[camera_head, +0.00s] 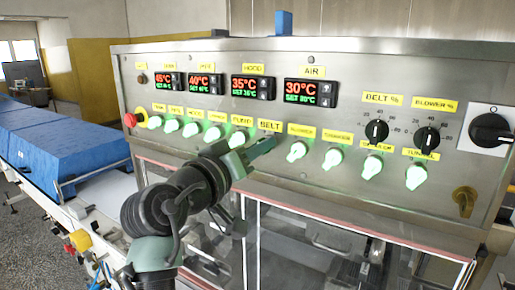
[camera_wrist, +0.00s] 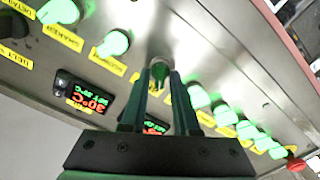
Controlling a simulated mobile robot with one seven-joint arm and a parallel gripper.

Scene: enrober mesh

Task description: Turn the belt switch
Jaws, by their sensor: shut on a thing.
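The belt switch (camera_wrist: 158,70) is a green-lit knob on the steel control panel (camera_head: 350,70), under a yellow label (camera_head: 269,125) reading BELT. In the wrist view it sits between the fingertips of my gripper (camera_wrist: 159,78), which is shut on it. In the head view my gripper (camera_head: 264,147) reaches the panel from the lower left, just below that label, and hides the switch. The switch's exact turn angle is hard to tell, as the fingers cover much of it.
Lit knobs stand close on both sides: the pump knob (camera_head: 237,139) to the left, the blower knob (camera_head: 296,151) to the right. Temperature displays (camera_head: 311,93) are above. A red stop button (camera_head: 130,119) is at the far left. Clear panels (camera_head: 310,245) lie below.

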